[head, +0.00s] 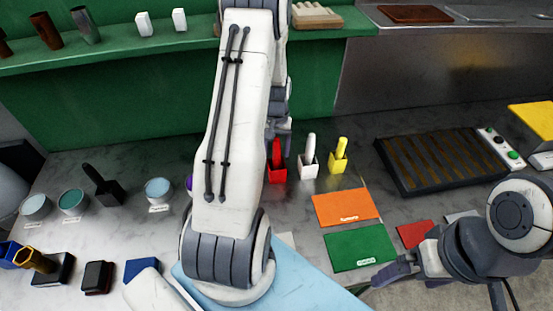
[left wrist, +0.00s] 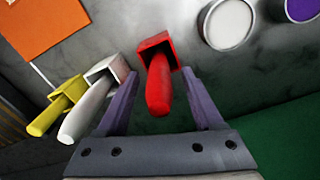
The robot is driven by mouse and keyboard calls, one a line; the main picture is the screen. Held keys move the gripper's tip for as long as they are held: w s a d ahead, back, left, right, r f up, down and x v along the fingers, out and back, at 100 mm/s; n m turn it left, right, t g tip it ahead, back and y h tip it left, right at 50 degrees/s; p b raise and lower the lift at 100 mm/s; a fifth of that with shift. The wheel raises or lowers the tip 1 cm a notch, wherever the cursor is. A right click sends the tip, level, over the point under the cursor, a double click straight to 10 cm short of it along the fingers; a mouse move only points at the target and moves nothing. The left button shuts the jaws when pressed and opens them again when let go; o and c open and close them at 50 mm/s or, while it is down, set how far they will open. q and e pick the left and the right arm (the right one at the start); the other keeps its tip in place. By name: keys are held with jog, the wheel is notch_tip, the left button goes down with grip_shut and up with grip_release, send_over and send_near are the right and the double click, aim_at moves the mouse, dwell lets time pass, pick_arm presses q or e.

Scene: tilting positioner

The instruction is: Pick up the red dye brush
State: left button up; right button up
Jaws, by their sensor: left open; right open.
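The red dye brush (head: 277,151) stands handle-up in a red square holder (head: 277,175), partly hidden by my left arm in the head view. The left wrist view shows its red handle (left wrist: 158,90) between the two fingers of my left gripper (left wrist: 159,74). The fingers are open, one on each side of the handle, with a visible gap on both sides. In the head view my left gripper (head: 279,130) is just above and behind the brush, mostly covered by the arm. My right gripper (head: 383,274) is open and empty at the lower right.
A white brush (head: 310,147) and a yellow brush (head: 342,148) stand in holders right of the red one. Orange (head: 346,207) and green (head: 360,248) mats lie in front. A dark slatted tray (head: 440,160) is at the right. Bowls (head: 71,201) stand at the left.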

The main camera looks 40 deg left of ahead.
aim_at(277, 159)
pick_arm(q)
jog(key=shift+f, duration=1.3)
grip_shut()
pick_arm(e)
jog(key=shift+r, duration=0.6)
pick_arm(q)
jog(key=shift+r, duration=0.1)
